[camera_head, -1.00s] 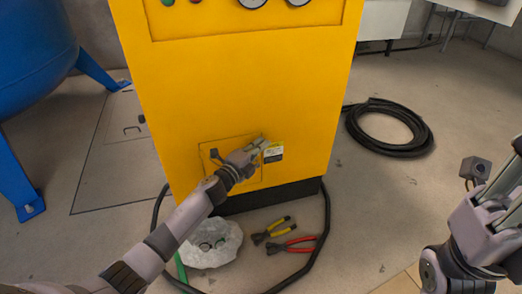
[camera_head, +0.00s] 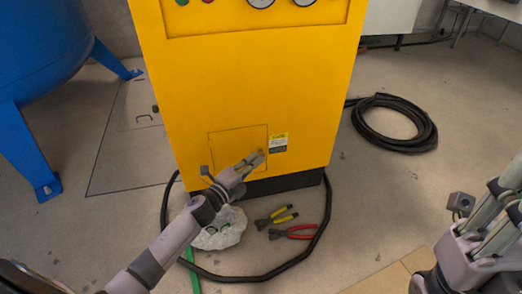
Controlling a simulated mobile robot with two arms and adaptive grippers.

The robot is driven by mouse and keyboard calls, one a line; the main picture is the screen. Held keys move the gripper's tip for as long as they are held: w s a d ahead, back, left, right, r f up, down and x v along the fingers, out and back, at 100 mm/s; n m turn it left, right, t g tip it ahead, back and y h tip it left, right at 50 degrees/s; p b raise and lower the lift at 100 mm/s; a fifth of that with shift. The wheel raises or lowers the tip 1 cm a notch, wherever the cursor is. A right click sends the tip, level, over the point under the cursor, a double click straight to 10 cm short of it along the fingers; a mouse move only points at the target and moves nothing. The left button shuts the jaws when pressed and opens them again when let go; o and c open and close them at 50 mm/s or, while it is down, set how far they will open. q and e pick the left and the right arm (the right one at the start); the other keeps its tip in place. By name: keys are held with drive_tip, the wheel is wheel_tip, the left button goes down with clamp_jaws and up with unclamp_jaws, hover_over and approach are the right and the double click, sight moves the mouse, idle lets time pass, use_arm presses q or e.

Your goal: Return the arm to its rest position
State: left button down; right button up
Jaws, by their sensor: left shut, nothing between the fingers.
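My left arm reaches in from the lower left. Its gripper (camera_head: 257,158) is shut and empty. In the picture it overlaps the lower right part of a small outlined panel (camera_head: 236,144) on the yellow cabinet (camera_head: 250,80); I cannot tell whether it touches. The panel looks flush with the cabinet front. A small label (camera_head: 279,142) sits just right of the panel.
A crumpled pale bag (camera_head: 222,232), yellow-handled pliers (camera_head: 276,217) and red-handled pliers (camera_head: 293,232) lie on the floor before the cabinet. A black hose (camera_head: 268,277) loops around them. A coiled hose (camera_head: 393,148) lies right; a blue tank (camera_head: 45,50) stands left.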

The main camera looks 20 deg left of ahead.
use_arm(q)
drive_tip(key=shift+s, duration=0.5)
